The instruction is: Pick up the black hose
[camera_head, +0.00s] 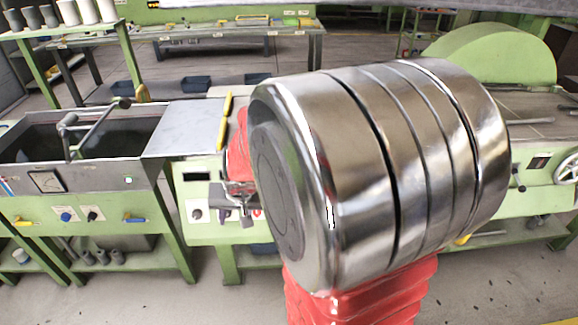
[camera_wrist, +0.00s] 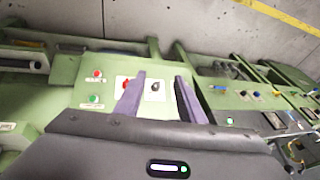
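I cannot make out a black hose for certain in either view. My gripper (camera_wrist: 161,76) is open and empty in the wrist view. Its two purple-grey fingers stand apart in front of a green machine panel (camera_wrist: 110,92) with red, green and black controls. I cannot tell whether the fingers touch the panel. In the head view my gripper (camera_head: 240,193) is small and partly hidden behind my own large metal arm joint and red sleeve, near the green machine's front. That arm covers the middle of the bench there.
A green machine with open dark troughs (camera_head: 115,140) and a grey curved handle (camera_head: 90,122) stands at left. A flat metal plate (camera_head: 183,127) and a yellow bar (camera_head: 225,118) lie beside it. A handwheel (camera_head: 567,168) sticks out at right. Bare floor shows in front.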

